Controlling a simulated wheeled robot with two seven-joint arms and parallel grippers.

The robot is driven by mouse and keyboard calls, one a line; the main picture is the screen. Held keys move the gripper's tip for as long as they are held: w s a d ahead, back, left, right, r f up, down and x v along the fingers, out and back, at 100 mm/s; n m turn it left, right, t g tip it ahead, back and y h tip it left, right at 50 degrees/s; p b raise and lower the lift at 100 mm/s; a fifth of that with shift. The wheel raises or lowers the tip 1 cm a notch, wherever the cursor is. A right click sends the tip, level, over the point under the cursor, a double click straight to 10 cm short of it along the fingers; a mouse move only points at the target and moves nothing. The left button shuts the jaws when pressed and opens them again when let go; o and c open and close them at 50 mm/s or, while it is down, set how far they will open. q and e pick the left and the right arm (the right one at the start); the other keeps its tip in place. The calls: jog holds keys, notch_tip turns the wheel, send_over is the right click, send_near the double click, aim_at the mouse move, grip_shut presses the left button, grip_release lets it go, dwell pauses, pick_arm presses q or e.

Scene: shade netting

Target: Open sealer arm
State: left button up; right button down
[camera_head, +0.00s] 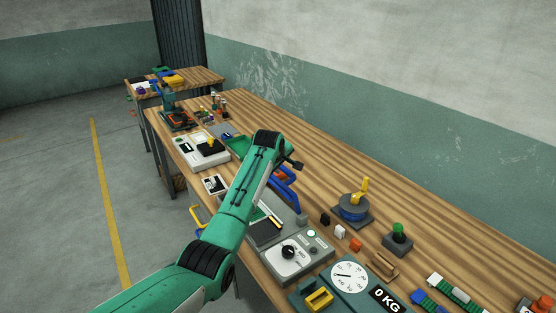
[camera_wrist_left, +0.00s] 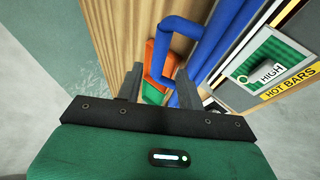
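The sealer (camera_head: 292,256) is a grey machine with a black knob and a green light, standing at the bench's front edge. Its blue tubular arm (camera_head: 286,192) shows beside my left forearm, which partly covers the machine. In the left wrist view the blue arm (camera_wrist_left: 226,42) runs down close to the fingers, near "HIGH" and "HOT BARS" labels (camera_wrist_left: 290,84). My left gripper (camera_wrist_left: 158,88) is open, with its two dark fingers apart. The blue tube is by the right finger; whether they touch I cannot tell. In the head view this gripper is mostly hidden behind its wrist. My right gripper is not in view.
A dial scale (camera_head: 350,277) stands right of the sealer. A blue round fixture with a yellow lever (camera_head: 354,208) and a green-knobbed box (camera_head: 397,240) stand behind. A white machine (camera_head: 204,150) is farther left. Bare bench top (camera_head: 330,165) lies along the wall.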

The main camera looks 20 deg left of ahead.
pick_arm(q)
jog(key=shift+b+v, duration=0.55)
jog(key=shift+v, duration=2.3)
